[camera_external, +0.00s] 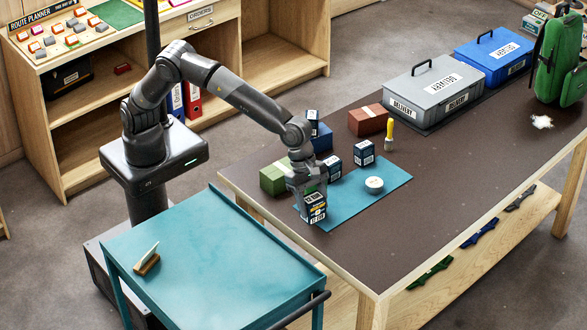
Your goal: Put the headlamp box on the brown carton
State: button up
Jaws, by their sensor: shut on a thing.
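My gripper (312,192) points down at the near left edge of the blue mat and is shut on a small dark box (315,211) with white and yellow print. I take this for the headlamp box; its print is too small to read. The gripper hides part of it. I cannot tell whether its bottom touches the mat. The brown carton (367,121) stands further back on the table, left of the grey case, and its visible top looks bare apart from a pale label.
Similar dark boxes stand on the blue mat (392,184), one (364,152) near a white round tin (373,185). Another (313,120) rests on a blue carton (323,138). A green carton (272,180) is left. A yellow-handled brush (389,134) stands upright near the brown carton.

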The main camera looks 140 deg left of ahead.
notch_tip(320, 180, up, 8)
jog(key=shift+r, duration=0.1)
jog(key=s+a+n, duration=0.2)
jog(key=s+a, duration=0.2)
jog(key=a, duration=1)
jog(key=n+y, duration=0.2)
jog(key=n, duration=0.2)
send_over(359, 115)
jog(key=s+d, duration=0.1)
jog(key=s, duration=0.1)
jog(key=f, duration=1.2)
jog(key=shift+w+d, duration=0.2)
jog(key=shift+s+a+f, duration=0.15)
jog(key=shift+a+f, duration=0.2)
jog(key=shift+f, duration=1.9)
